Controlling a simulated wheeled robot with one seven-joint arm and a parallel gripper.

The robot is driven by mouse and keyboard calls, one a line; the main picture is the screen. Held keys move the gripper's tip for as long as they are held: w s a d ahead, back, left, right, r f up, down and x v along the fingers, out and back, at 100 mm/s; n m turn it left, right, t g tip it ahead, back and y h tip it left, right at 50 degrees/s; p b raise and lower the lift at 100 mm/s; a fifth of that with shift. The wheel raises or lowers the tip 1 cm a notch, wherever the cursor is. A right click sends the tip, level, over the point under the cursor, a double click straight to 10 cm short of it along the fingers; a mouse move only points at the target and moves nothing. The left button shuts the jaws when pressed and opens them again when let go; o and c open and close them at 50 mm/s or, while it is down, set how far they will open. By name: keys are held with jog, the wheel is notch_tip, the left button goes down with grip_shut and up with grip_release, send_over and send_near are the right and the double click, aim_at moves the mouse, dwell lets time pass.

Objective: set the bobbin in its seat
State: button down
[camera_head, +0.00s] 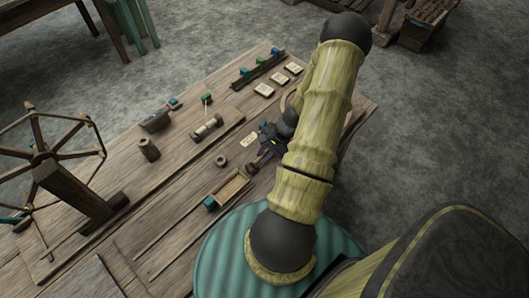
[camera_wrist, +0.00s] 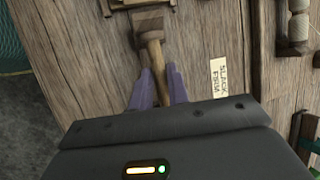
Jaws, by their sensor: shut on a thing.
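A spool-like bobbin (camera_head: 207,126) with pale thread and reddish-brown ends lies on a wooden strip on the bench; a thin post stands beside it. What looks like the same spool shows at the right of the wrist view (camera_wrist: 298,28). I cannot tell whether it is in a seat. My gripper (camera_head: 268,150) is low over the bench, right of the bobbin and apart from it.
A card (camera_wrist: 219,77) reading SLACK and FIRM lies beside the handle. A shallow wooden tray (camera_head: 232,187), a ring (camera_head: 220,161) and a dark cylinder (camera_head: 148,149) stand nearby. A spoked wheel (camera_head: 50,150) rises at the left. Pale cards (camera_head: 279,78) lie at the back.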

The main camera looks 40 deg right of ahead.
jog(key=shift+f, duration=0.3)
jog(key=c, duration=1.3)
grip_release()
jog(key=shift+o, duration=0.2)
jog(key=shift+r, duration=0.1)
jog(key=p+v, duration=0.2)
jog(key=v, duration=1.5)
jog(key=shift+s+d+r, duration=0.1)
jog(key=shift+d+r, duration=0.05)
